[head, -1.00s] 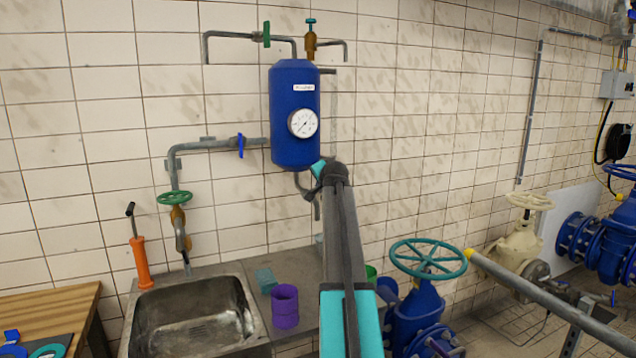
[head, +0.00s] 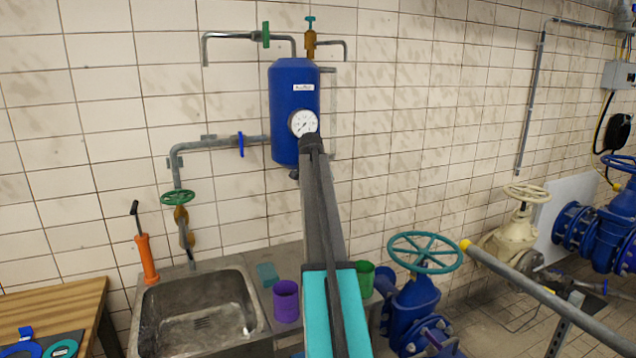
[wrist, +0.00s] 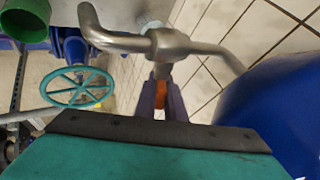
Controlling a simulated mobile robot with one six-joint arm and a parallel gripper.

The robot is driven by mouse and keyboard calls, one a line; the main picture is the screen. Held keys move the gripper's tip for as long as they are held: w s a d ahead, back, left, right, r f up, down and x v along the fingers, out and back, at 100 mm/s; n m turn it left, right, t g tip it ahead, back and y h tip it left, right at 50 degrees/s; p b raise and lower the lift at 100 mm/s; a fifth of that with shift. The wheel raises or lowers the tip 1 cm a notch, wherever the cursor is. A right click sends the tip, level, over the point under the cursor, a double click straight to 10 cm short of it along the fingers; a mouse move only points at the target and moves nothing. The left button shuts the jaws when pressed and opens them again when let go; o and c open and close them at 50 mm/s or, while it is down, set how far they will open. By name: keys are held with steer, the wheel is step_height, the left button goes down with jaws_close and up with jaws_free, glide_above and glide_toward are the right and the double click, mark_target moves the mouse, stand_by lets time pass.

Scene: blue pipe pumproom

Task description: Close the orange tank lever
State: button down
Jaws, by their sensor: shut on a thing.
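The blue tank (head: 292,95) hangs on the tiled wall in the head view, with a round gauge (head: 303,122) low on its front. In the wrist view, the tank (wrist: 285,105) curves along the right side. A grey metal pipe fitting (wrist: 160,42) with bent arms crosses the top of that view. Below it, the orange lever (wrist: 160,101) sits between the dark purple-grey fingers of my gripper (wrist: 160,100), which is shut on it. Only a small orange part shows. In the head view, my arm hides the gripper and the lever.
Below are a steel sink (head: 200,315), a purple cup (head: 286,301) and a green cup (head: 362,279). A teal handwheel (head: 425,252) on a blue valve stands to the right. Open tiled wall lies right of the tank.

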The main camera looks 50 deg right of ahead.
steer(key=shift+w+d+r+g+p, duration=0.1)
steer(key=shift+w+r+g+p, duration=0.2)
steer(key=shift+r+g, duration=0.25)
steer(key=c, duration=1.8)
jaws_free()
steer(key=shift+f, duration=0.1)
steer(key=shift+c, duration=0.2)
steer(key=shift+s+f, duration=0.15)
